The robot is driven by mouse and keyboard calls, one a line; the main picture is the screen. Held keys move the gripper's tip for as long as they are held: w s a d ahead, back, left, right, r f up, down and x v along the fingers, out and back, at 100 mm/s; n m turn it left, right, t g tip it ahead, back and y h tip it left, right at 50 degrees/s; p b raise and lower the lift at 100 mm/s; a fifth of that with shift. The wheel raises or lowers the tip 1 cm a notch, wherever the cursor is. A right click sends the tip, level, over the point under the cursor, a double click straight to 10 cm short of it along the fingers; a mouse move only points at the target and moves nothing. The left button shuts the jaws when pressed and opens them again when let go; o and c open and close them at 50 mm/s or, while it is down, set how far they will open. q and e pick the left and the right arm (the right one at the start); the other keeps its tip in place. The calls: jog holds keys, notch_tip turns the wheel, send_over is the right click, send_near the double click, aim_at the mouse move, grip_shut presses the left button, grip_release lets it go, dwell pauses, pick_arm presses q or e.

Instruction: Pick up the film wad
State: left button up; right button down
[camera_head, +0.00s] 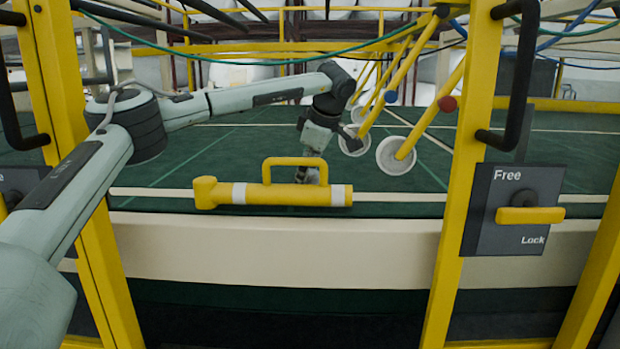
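A yellow cylinder with a looped top handle and white bands (255,194) lies level above the pale front edge of the green surface. It is the likeliest film wad, but I cannot confirm that. My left gripper (310,176) points down at the right part of the cylinder, next to the handle's right end. Its fingertips are partly hidden by the handle and cylinder, so I cannot tell whether they are open, shut or touching it. My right gripper is not in view.
Yellow posts (467,150) with black handles stand in front on both sides. A panel with a yellow lever (530,215) reads Free and Lock. Slanted yellow rods with pale discs (396,156) hang right of my gripper. Cables cross above. The green surface (200,150) is mostly clear.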

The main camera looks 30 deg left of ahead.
pick_arm(q)
jog(key=c, duration=0.9)
